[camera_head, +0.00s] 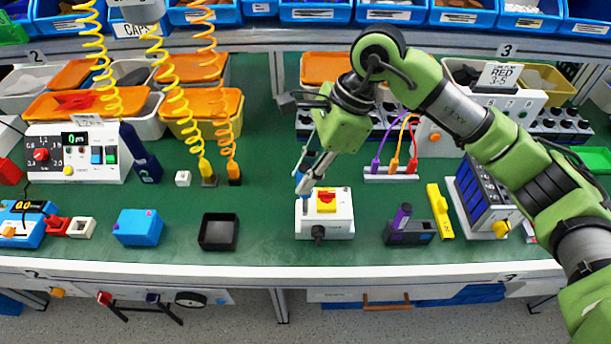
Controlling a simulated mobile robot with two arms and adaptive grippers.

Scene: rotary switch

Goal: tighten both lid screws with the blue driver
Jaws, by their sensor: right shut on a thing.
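My right gripper (312,165) comes down from the upper right over the rotary switch box. It is shut on the blue driver (303,187), which stands near upright below the fingers. The driver's lower end is at the left part of the box's lid; I cannot tell if it touches a screw. The white switch box (341,224) sits on the green bench top, with a red and yellow rotary knob (326,200) on its lid and a dark cable gland at its front. The lid screws are too small or hidden to make out. My left gripper is not in view.
Left of the box stand an empty black tray (218,232) and a blue box (138,227). Right are a dark block with a purple part (405,225), a yellow tool (440,212) and a blue-grey module (478,200). Coiled cables (170,90) hang at the left.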

